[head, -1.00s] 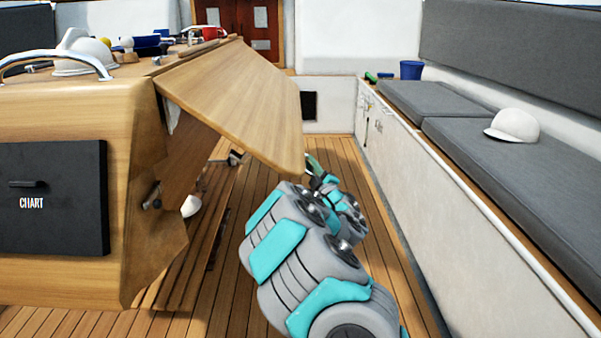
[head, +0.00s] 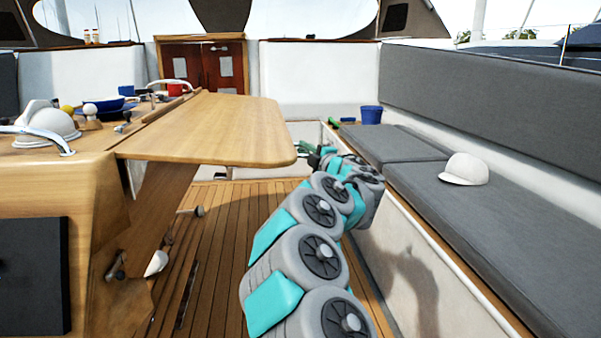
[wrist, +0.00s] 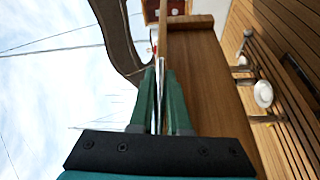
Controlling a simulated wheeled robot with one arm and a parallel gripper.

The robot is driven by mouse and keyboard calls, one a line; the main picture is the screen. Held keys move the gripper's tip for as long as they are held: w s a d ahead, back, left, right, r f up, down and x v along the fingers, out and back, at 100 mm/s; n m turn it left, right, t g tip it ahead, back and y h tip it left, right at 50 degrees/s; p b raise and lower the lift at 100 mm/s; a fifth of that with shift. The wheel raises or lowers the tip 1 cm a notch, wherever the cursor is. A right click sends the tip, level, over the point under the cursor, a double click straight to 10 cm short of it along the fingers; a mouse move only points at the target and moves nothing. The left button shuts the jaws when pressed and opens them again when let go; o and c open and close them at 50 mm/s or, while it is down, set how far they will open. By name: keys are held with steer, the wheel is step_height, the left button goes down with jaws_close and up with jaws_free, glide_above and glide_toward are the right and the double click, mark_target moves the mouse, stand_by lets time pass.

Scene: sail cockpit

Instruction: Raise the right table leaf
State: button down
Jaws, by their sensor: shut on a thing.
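The right table leaf (head: 205,128) is a pale wooden panel hinged along the table's right side. It stands out about level with the table top, its free edge to the right. My gripper (head: 304,157) is at that free edge, toward its near end, with my arm reaching up from below right. In the wrist view, the green fingers of my gripper (wrist: 160,68) are shut on the leaf's edge, and the leaf's brown underside (wrist: 205,85) shows to the right of them. The far finger is partly hidden in the head view.
The table top (head: 68,150) holds a white winch-like dome, a red mug (head: 175,90) and blue dishes. Metal fittings (head: 197,211) and a white rounded piece (head: 156,263) sit below the leaf. A grey cushioned bench (head: 450,215) with a white cap (head: 465,169) borders the right.

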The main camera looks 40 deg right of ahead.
steer(key=shift+n, duration=0.7)
steer(key=r, duration=0.5)
steer(key=shift+s+d+r, duration=0.25)
steer(key=shift+d+r, duration=0.05)
steer(key=c, duration=1.1)
jaws_free()
steer(key=shift+s+d, duration=0.1)
steer(key=shift+c, duration=0.2)
steer(key=shift+o, duration=1.3)
steer(key=v, duration=0.7)
steer(key=shift+s+b, duration=0.3)
steer(key=shift+b, duration=0.15)
steer(key=shift+r, duration=0.1)
